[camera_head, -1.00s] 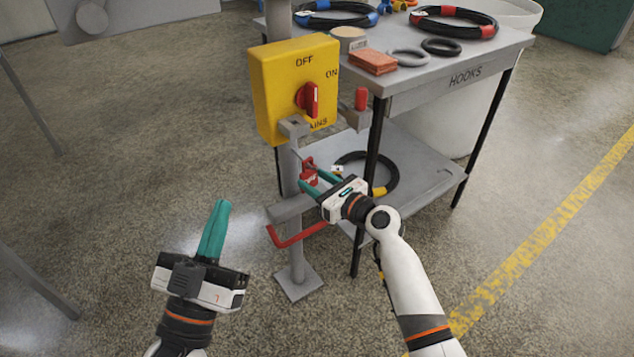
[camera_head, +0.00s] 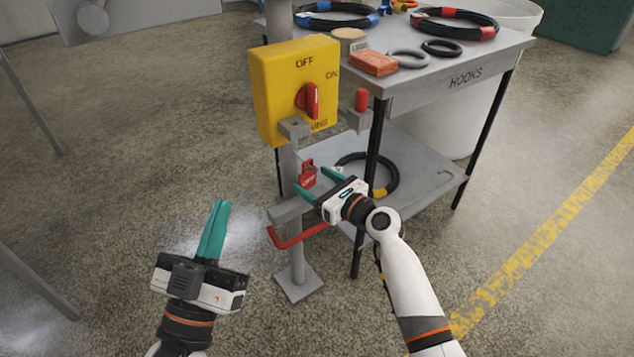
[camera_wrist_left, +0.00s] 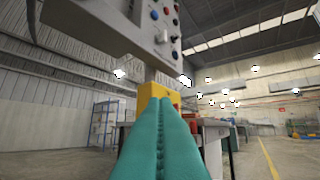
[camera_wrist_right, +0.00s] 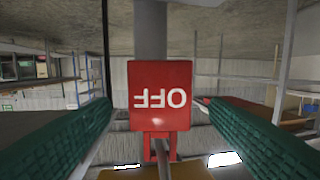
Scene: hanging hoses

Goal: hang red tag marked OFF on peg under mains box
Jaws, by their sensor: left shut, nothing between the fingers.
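The red tag marked OFF (camera_head: 308,175) hangs upright below the yellow mains box (camera_head: 292,85), in front of the grey post. The right wrist view shows the tag (camera_wrist_right: 160,96) upside down, midway between the two fingers and clear of both. The peg is mostly hidden; a thin rod shows at the tag's top end in the right wrist view. My right gripper (camera_head: 317,185) is open, with the tag ahead of its fingers. My left gripper (camera_head: 218,205) is shut and empty, left of the post, pointing up. The mains box (camera_wrist_left: 152,92) also shows behind its fingers in the left wrist view.
The HOOKS table (camera_head: 440,80) stands right of the post, with hoses, rings and an orange block (camera_head: 374,63) on top. A black hose (camera_head: 390,170) lies on its lower shelf. A red bar (camera_head: 295,238) juts from the post below the right gripper.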

